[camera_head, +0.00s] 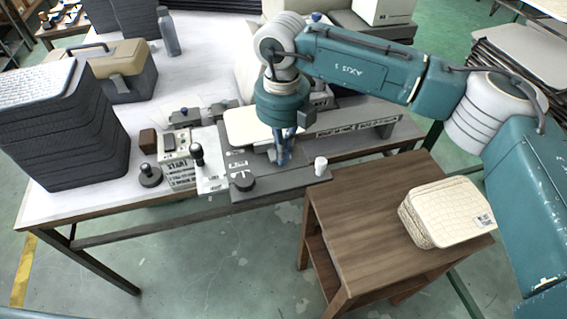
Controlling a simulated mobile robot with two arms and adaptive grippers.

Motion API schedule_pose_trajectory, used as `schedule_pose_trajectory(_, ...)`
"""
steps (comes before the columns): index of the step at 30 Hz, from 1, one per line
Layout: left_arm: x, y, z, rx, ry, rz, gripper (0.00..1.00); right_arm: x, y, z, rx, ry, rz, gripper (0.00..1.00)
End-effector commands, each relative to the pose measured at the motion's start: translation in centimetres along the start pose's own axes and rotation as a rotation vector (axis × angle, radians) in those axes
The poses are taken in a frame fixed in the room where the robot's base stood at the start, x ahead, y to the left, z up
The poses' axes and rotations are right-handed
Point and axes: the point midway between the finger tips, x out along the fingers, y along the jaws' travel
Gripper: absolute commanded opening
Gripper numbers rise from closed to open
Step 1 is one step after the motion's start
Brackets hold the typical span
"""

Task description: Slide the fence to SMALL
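A grey fixture plate (300,186) sits at the table's front edge, with a cream panel (250,128) on it. A long grey bar with pale lettering (350,122) runs along its right side; it may be the fence, but I cannot be sure. Small pale marks show on the plate's left part, too small to read as SMALL. My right gripper (284,154) points down over the plate beside the cream panel's right end. Its blue fingers look close together; whether they touch or hold anything is unclear. My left gripper is not in view.
Left are a START box (178,170), a lever (198,154) and a dark tray stack (65,130). A wooden stand (365,205) holds a cream case (447,212).

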Motion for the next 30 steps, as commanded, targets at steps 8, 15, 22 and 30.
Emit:
schedule_pose_trajectory(8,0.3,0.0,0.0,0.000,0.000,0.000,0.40,0.0,0.0,1.1,0.001,-0.002,0.000,0.00)
schedule_pose_trajectory(15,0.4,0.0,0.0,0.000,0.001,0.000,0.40,0.0,0.0,1.3,0.001,-0.002,0.001,0.00)
schedule_pose_trajectory(22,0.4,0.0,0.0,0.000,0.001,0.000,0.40,0.0,0.0,1.2,0.000,-0.001,0.001,0.00)
schedule_pose_trajectory(30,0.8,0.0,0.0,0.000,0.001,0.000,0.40,0.1,0.0,0.3,0.000,0.000,0.001,0.00)
